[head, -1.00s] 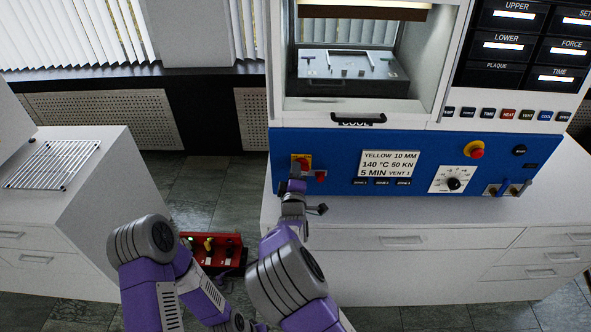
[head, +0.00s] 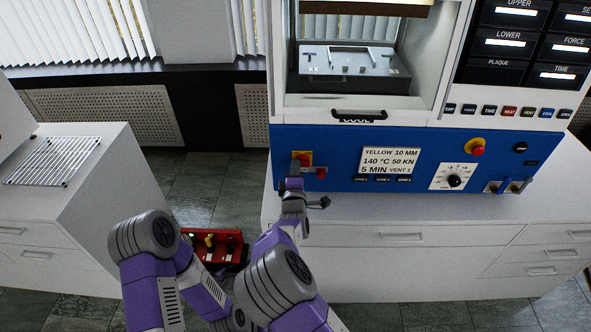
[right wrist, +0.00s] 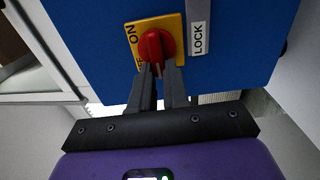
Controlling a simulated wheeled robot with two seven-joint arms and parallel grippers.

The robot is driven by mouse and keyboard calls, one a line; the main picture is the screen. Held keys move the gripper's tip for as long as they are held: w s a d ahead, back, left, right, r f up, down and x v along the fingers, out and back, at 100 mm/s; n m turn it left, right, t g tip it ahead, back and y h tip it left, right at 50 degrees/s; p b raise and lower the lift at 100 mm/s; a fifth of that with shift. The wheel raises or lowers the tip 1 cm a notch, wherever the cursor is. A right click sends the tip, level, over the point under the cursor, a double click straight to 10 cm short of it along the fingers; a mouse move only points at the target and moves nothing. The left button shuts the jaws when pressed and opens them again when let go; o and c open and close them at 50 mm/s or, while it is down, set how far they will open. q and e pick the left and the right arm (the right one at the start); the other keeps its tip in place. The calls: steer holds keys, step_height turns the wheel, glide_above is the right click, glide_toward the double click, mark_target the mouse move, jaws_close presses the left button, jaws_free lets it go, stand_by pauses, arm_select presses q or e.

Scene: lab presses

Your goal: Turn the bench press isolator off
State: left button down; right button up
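The bench press isolator (head: 306,157) is a red rotary knob on a yellow plate, at the left end of the press's blue front panel. In the right wrist view the red knob (right wrist: 156,45) fills the middle of its yellow plate, with ON printed at its upper left; the lower lettering is partly hidden by a finger. My right gripper (head: 293,172) is at the isolator. In the wrist view its two dark fingers (right wrist: 160,72) are close together, with the lower part of the knob's handle between them. My left gripper is out of view; only its arm shows.
A LOCK label (right wrist: 197,38) sits beside the isolator. A red and yellow stop button (head: 476,147), a dial (head: 454,180) and toggles line the blue panel (head: 340,178). A red control box (head: 228,243) is partly behind my arms. A cabinet with a wire rack (head: 53,161) stands left.

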steer(key=o, duration=0.5)
steer(key=shift+c, duration=0.2)
steer(key=s, duration=0.7)
steer(key=shift+s+p, duration=0.3)
steer(key=shift+p, duration=0.05)
steer(key=shift+f, duration=0.1)
steer(key=s+d+f+m+g+h, duration=0.1)
steer(key=s+d+f+m+g, duration=0.15)
steer(key=d+f, duration=0.35)
steer(key=s+d+f+m+g+h, duration=0.1)
steer(key=d+f+m+g, duration=0.15)
steer(key=f, duration=0.55)
steer(key=s+d+f+m+g, duration=0.6)
steer(key=s+f, duration=0.4)
steer(key=f, duration=0.3)
steer(key=s+a+f+m+g+y, duration=0.2)
steer(key=s+m+g+y, duration=0.4)
steer(key=s, duration=1.2)
steer(key=a+m, duration=0.1)
steer(key=m, duration=0.2)
steer(key=shift+s+a+f+m, duration=0.15)
steer(key=shift+s+f+m, duration=0.05)
steer(key=shift+s+m, duration=0.2)
